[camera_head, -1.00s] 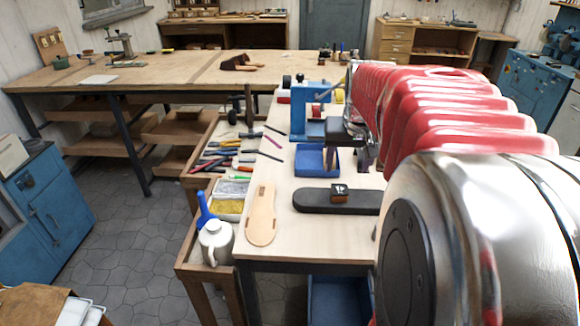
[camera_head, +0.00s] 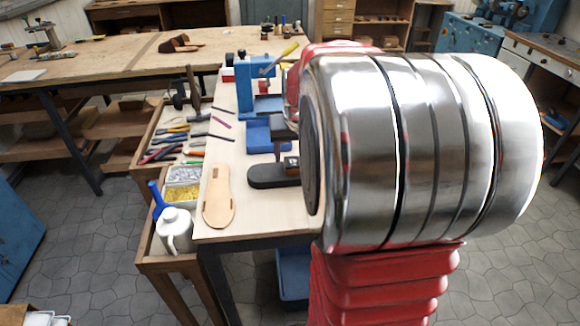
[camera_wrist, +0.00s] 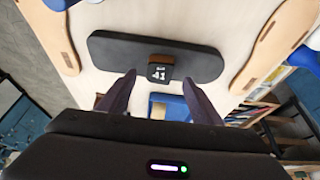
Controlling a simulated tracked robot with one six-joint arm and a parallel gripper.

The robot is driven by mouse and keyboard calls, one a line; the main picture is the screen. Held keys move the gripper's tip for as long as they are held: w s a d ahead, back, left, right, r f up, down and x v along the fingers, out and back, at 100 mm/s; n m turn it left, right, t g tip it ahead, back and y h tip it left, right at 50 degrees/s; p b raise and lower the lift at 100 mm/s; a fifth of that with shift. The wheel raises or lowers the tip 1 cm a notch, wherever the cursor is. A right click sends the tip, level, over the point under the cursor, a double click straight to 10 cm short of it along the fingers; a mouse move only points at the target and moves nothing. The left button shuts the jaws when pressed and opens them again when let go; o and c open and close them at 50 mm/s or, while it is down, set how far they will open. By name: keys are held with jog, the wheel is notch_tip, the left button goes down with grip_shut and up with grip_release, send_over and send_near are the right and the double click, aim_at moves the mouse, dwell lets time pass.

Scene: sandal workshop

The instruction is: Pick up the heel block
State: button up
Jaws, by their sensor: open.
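The heel block (camera_head: 291,166) is a small dark block with a brown layer, sitting on a black sole-shaped pad (camera_head: 262,178) on the pale bench. I cannot tell the exact height of the fingertips over the pad. In the head view my arm hides most of the gripper and part of the pad.
A pale wooden sole (camera_head: 218,197) lies left of the pad. A blue tray (camera_head: 257,138) and a blue machine (camera_head: 240,88) stand behind it. A side rack holds tools, a white pot (camera_head: 174,232) and a blue bottle (camera_head: 157,196). Bare bench lies around the sole.

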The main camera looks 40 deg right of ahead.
aim_at(293, 162)
jog(key=shift+x, duration=2.55)
jog(key=c, duration=1.1)
jog(key=shift+r, duration=0.1)
jog(key=shift+c, duration=0.2)
notch_tip(293, 162, up, 10)
jog(key=shift+s, duration=0.1)
